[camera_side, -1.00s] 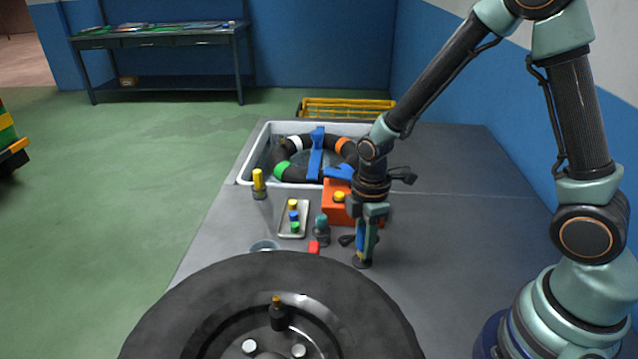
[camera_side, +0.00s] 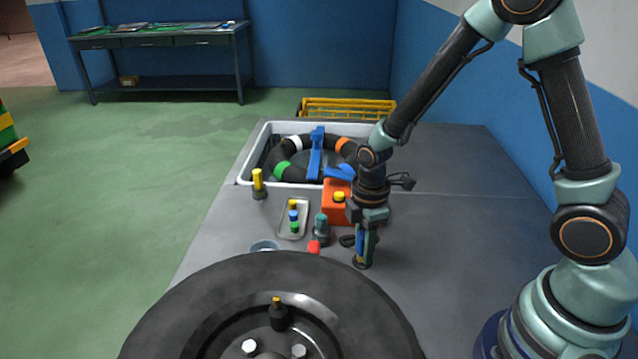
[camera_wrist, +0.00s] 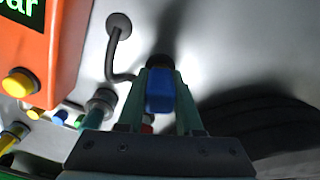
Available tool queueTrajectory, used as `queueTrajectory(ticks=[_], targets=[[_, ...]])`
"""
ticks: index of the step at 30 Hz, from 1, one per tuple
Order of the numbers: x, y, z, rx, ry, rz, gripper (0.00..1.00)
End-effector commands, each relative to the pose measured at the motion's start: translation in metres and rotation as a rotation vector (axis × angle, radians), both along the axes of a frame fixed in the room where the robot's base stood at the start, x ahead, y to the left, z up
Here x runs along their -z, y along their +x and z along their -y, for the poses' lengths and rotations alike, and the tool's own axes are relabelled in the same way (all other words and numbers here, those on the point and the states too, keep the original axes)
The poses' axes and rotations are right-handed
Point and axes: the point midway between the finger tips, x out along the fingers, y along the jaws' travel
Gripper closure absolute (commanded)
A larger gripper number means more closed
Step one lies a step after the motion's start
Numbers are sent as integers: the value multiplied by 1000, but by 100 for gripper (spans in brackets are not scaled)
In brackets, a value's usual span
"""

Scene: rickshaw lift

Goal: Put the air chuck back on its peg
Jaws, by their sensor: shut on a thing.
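My gripper (camera_side: 364,255) is shut on a blue piece (camera_side: 360,243), which looks like the air chuck, and points straight down at the grey bench. In the wrist view the blue chuck (camera_wrist: 160,92) sits between the two teal fingers (camera_wrist: 162,100). A dark round piece (camera_side: 361,263) shows at its lower end, close to the bench top. I cannot tell whether that is the peg's base or part of the chuck, or whether the chuck is seated. A dark curved hose-like piece (camera_wrist: 112,60) runs from a round foot beside the gripper.
An orange box (camera_side: 335,207) with a yellow button stands just behind the gripper. A teal-topped bottle (camera_side: 321,226) and a small tray (camera_side: 286,229) are to the left. A large tyre (camera_side: 170,320) fills the front. The bench to the right is clear.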

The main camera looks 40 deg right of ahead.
Motion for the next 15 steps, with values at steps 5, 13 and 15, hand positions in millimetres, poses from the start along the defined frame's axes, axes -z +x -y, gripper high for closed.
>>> queueTrajectory(ticks=[5,13,15], targets=[[2,0,0,0,0,0,100],[6,0,0,0,0,1,100],[7,0,0,0,0,0,100]])
